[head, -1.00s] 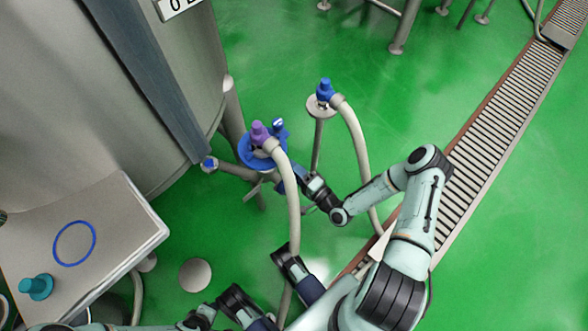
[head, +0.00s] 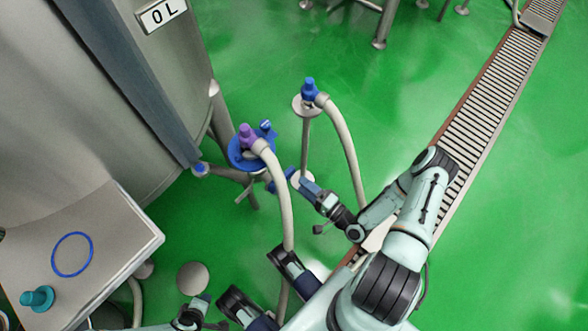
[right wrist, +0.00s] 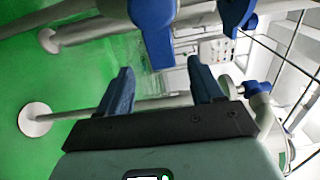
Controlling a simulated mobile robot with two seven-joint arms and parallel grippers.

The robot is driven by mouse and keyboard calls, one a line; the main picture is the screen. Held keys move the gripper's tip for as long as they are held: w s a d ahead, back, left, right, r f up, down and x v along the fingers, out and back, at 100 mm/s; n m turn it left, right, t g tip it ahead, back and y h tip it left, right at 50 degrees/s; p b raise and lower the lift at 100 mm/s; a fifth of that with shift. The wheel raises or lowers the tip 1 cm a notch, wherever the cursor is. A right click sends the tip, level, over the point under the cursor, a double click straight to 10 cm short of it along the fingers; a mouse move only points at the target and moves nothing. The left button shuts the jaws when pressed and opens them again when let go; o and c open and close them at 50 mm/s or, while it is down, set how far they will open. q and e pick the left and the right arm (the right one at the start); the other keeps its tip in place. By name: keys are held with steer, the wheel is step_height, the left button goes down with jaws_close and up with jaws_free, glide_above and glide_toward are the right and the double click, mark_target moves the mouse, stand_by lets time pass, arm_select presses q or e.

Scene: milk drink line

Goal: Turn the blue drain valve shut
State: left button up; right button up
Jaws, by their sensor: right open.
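The blue valve handle (head: 277,183) shows below and right of the purple-capped coupling, at the tank outlet. In the right wrist view a blue lever (right wrist: 154,38) stands beyond the fingers, near the gap between them. My right gripper (head: 298,181) is just right of the handle, apart from it. In the right wrist view its two blue fingers (right wrist: 160,85) are spread and hold nothing. The handle's exact angle is hard to tell. Part of my left wrist shows at the bottom edge of the head view, but its fingertips cannot be made out.
A pale hose (head: 281,195) runs down from the purple coupling (head: 246,132), close to the gripper. A second hose (head: 347,150) hangs from a blue-capped stand (head: 309,90). A conveyor (head: 495,90) crosses at right. Green floor (head: 400,90) is open behind.

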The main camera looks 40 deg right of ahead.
arm_select(q)
steer(key=shift+w+d+r, duration=0.15)
steer(key=shift+r, duration=0.3)
arm_select(e)
steer(key=s, duration=0.3)
steer(key=shift+s+d, duration=0.1)
steer(key=shift+s, duration=0.3)
